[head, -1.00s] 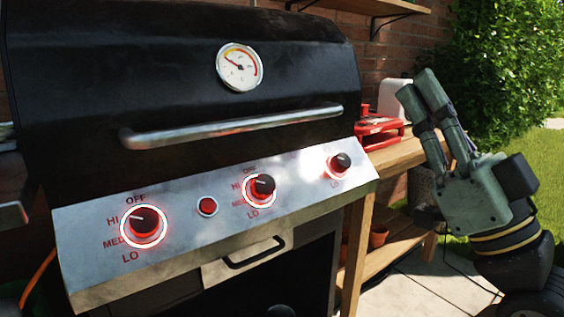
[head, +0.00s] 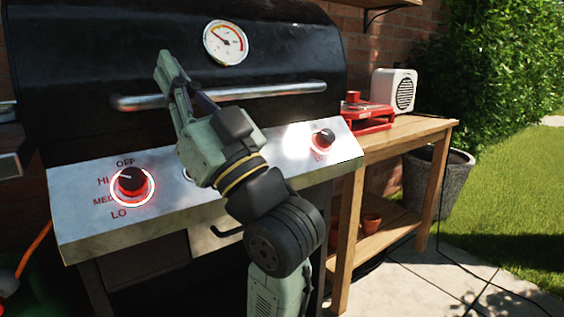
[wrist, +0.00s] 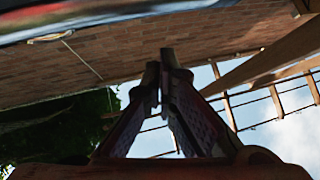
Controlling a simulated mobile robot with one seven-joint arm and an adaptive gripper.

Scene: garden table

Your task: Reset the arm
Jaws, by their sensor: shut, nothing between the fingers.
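My gripper (head: 166,68) is raised in front of the black grill (head: 100,50), with its fingers pointing up and to the left. In the head view its fingertips overlap the lid just above the silver handle (head: 290,88). Whether it touches the lid I cannot tell. In the wrist view the fingers (wrist: 160,75) are together with nothing held between them. My arm hides the middle of the control panel. The left knob (head: 132,182) and the right knob (head: 323,138) show, each with a red glow; the middle knob is hidden.
A wooden side table (head: 415,130) stands right of the grill with a red device (head: 368,115) and a white speaker-like box (head: 393,90). A grey planter (head: 447,180) stands beside it.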

